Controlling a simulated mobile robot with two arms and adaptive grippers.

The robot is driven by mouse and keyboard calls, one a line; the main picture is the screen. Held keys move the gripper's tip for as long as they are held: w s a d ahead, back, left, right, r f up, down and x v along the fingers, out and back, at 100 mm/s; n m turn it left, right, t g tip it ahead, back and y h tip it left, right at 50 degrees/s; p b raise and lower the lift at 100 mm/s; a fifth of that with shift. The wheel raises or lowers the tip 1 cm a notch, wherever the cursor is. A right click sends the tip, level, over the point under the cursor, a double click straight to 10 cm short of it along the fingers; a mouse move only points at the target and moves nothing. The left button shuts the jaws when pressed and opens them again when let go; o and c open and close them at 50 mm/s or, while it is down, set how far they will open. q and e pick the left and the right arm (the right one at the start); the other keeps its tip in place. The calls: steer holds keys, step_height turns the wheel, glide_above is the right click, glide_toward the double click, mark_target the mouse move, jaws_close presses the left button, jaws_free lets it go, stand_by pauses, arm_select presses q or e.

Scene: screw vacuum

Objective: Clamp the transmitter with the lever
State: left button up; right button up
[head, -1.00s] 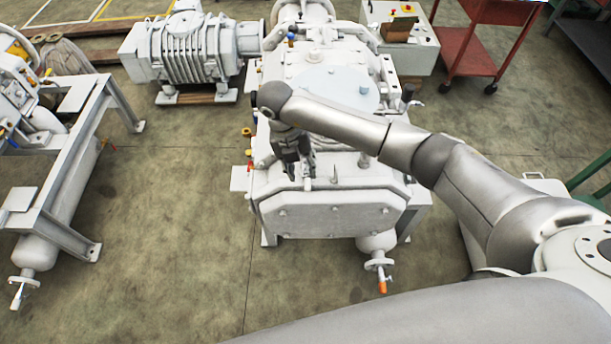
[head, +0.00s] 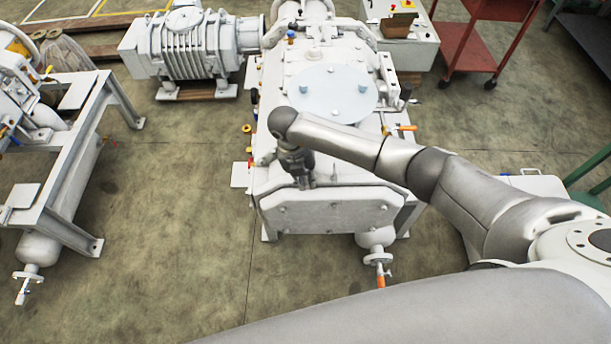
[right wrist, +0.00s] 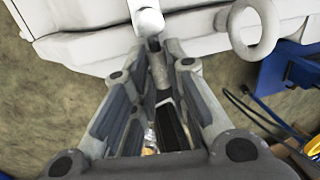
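The large white vacuum pump (head: 330,210) stands in the middle of the head view. My right gripper (head: 303,183) points down at its left front top edge. In the right wrist view the fingers of my right gripper (right wrist: 163,48) lie on either side of a grey cylindrical part (right wrist: 160,72) with a dark piece (right wrist: 172,125) nearer the palm. I cannot tell whether the fingers touch this part, or whether it is the transmitter or the lever. A white rounded part (right wrist: 148,20) lies just beyond the fingertips. My left gripper is out of view.
A pale round plate (head: 332,92) lies on the pump top. An orange-handled valve (head: 405,128) is on its right side. A ribbed white blower (head: 190,50) stands back left, a steel frame (head: 62,200) left and a red cart (head: 478,42) back right. The floor between is clear.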

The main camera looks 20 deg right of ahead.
steer(key=shift+d, duration=0.1)
jaws_close()
steer(key=n+b, duration=0.1)
steer(key=n, duration=0.1)
steer(key=d+n+b, duration=0.1)
steer(key=n+b, duration=0.1)
steer(key=shift+d+f+t, duration=0.15)
steer(key=shift+f+t, duration=0.05)
steer(key=shift+t, duration=0.2)
steer(key=d+n+b, duration=0.1)
steer(key=n+b, duration=0.3)
steer(key=b, duration=0.1)
steer(key=w+d+n+t+y+b, duration=0.1)
steer(key=n+b, duration=0.3)
steer(key=b, duration=0.1)
steer(key=w+d+n+b, duration=0.1)
steer(key=n+b, duration=0.3)
steer(key=shift+d+t+b, duration=0.35)
steer(key=shift+t+b, duration=0.05)
steer(key=shift+w+d+r+n+y+b, duration=0.15)
steer(key=shift+w+n+y+b, duration=0.15)
steer(key=shift+n+b, duration=0.55)
steer(key=shift+r, duration=0.1)
steer(key=o, duration=0.7)
jaws_free()
steer(key=shift+o, duration=0.2)
step_height(320, 180, up, 12)
steer(key=s, duration=0.2)
steer(key=shift+s+a, duration=0.2)
steer(key=shift+a, duration=0.15)
